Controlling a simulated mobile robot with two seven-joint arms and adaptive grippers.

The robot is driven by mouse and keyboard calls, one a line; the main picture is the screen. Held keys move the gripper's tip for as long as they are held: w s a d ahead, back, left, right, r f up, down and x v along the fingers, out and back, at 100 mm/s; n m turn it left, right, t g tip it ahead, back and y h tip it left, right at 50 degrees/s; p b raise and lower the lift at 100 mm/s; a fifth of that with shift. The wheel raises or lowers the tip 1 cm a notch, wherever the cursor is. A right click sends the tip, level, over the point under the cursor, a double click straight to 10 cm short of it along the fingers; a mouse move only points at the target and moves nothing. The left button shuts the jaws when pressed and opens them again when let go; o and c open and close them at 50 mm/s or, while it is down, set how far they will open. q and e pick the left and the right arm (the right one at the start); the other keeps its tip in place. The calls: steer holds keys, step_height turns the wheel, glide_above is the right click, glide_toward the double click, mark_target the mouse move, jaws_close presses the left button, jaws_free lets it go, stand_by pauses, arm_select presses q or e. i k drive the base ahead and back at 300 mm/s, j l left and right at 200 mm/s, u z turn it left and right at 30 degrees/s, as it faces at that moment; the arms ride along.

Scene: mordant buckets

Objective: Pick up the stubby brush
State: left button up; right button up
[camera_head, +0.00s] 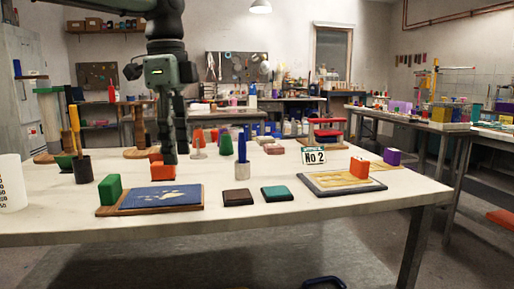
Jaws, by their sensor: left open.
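I cannot tell for sure which thing is the stubby brush. Two candidates are a blue-handled tool (242,146) upright in a grey holder (242,170) mid-table, and a yellow-handled tool (75,128) in a dark cup (82,169) at the left. My left gripper (170,158) hangs downward over the white table (260,222), seen edge-on. It is open. Its fingertips are close to an orange-red block (162,173); I cannot tell whether they touch it. My right gripper is not in view.
A green block (110,189) stands by a blue panel (160,197) at the front left. Dark brown (237,197) and teal (277,193) pads lie front centre. A framed board (320,186), a "No 2" sign (313,156) and a purple block (392,156) are on the right.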

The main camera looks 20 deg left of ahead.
mark_target(242, 148)
steer(key=i, duration=1)
